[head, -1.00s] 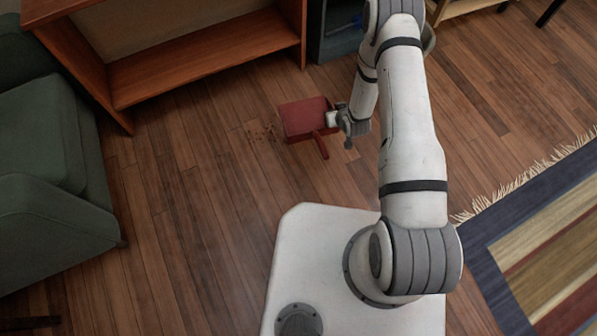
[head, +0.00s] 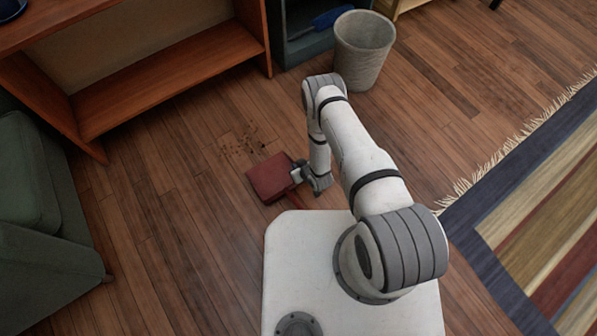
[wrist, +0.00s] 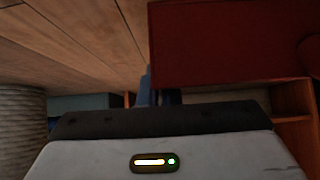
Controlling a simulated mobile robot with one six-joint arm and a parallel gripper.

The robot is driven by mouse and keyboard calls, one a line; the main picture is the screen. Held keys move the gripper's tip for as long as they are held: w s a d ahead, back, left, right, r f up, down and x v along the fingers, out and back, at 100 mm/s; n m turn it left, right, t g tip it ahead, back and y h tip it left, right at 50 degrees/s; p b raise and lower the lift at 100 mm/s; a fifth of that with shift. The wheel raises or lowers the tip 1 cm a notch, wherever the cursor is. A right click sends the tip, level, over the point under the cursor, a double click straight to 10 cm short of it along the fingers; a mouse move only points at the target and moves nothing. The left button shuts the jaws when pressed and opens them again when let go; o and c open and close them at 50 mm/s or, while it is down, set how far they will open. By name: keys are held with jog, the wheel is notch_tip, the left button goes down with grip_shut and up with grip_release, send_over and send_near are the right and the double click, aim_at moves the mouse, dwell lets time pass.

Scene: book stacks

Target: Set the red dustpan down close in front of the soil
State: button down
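The red dustpan (head: 270,178) is at my gripper (head: 299,175), close to the front of my white base. Its handle points down toward the base. My gripper looks shut on the dustpan's right side. The dustpan (wrist: 235,42) fills the upper right of the wrist view, where the fingers (wrist: 155,88) are mostly hidden. I cannot tell whether the dustpan touches the floor. The soil (head: 243,143) is a scatter of dark crumbs on the wood floor, just beyond and left of the dustpan, uncovered, with a small gap between them.
A wooden shelf (head: 170,88) stands behind the soil. A pale woven bin (head: 362,48) stands beside a dark teal cabinet (head: 300,45) holding something blue. A green armchair (head: 45,220) is at left, a striped fringed rug (head: 540,200) at right. Floor left of the dustpan is clear.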

jog(key=shift+f+b, duration=0.7)
jog(key=shift+f, duration=1.15)
jog(key=shift+f, duration=0.2)
jog(key=c, duration=1.6)
grip_release()
jog(key=shift+c, duration=0.2)
jog(key=shift+r, duration=0.15)
